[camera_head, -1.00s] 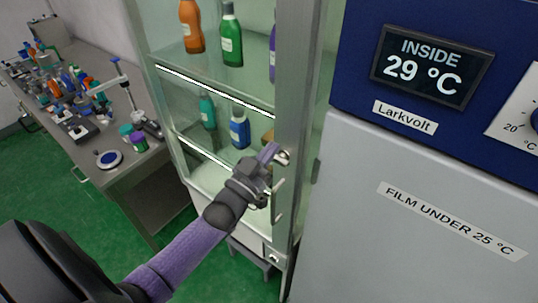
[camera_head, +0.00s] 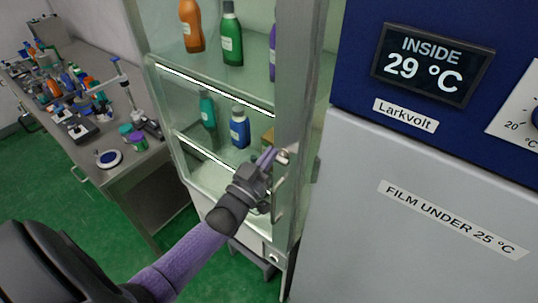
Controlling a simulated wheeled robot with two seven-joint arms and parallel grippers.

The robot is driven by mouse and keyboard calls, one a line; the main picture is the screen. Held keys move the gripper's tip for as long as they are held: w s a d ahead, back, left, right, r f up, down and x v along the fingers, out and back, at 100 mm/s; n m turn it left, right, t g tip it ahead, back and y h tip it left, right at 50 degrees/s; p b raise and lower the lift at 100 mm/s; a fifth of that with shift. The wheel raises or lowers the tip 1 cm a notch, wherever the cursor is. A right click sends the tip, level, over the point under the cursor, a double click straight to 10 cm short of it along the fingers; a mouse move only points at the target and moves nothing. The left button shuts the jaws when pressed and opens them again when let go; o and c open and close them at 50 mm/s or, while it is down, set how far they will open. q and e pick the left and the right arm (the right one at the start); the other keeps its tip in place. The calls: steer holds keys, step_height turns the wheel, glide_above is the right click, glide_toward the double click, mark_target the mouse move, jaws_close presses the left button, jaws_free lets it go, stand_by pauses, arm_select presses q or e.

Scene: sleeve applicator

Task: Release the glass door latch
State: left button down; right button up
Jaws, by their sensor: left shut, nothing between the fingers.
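The glass door (camera_head: 215,170) belongs to a lit cabinet with bottles on its shelves. A small metal latch (camera_head: 283,157) sits on the door's grey frame, above a vertical bar handle (camera_head: 279,203). My left gripper (camera_head: 268,158) is shut and empty, its fingertips just left of the latch. I cannot tell whether the fingertips touch the latch. The gripper and wrist cover part of the door's lower glass. My right gripper is not in view.
A blue and grey unit (camera_head: 425,200) with a temperature display (camera_head: 432,65) stands close on the right. A grey bench (camera_head: 125,170) crowded with bottles and tools is on the left. Green floor (camera_head: 50,195) lies open below it.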

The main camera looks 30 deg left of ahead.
arm_select(q)
steer(key=shift+a+f+n+y, duration=0.15)
steer(key=shift+n+y, duration=0.65)
steer(key=shift+n, duration=0.8)
steer(key=shift+f+n+y, duration=0.15)
steer(key=shift+n+y, duration=0.25)
steer(key=shift+n, duration=0.6)
steer(key=shift+n+p, duration=0.3)
steer(key=shift+n, duration=0.1)
steer(key=shift+a+f+n+g+y+p, duration=0.1)
steer(key=shift+n+g+y, duration=0.2)
steer(key=shift+n, duration=0.35)
steer(key=shift+d+f+n+g+y+p, duration=0.15)
steer(key=shift+n+y, duration=0.2)
steer(key=shift+n, duration=0.35)
steer(key=shift+a+f+n+g+y+p, duration=0.15)
steer(key=shift+n+y, duration=0.2)
steer(key=shift+n, duration=0.3)
steer(key=shift+f+n+g+y+p, duration=0.15)
steer(key=shift+n+g+y+p, duration=0.15)
steer(key=shift+n, duration=0.85)
steer(key=shift+f+n+g+y+p, duration=0.15)
steer(key=shift+n+g+y, duration=0.2)
steer(key=shift+n, duration=0.8)
steer(key=shift+f+n+g+p, duration=0.15)
steer(key=shift+n+g+p, duration=0.15)
steer(key=shift+n, duration=0.7)
steer(key=shift+f+n+g+p, duration=0.1)
steer(key=shift+n+g+p, duration=0.2)
steer(key=shift+n, duration=0.7)
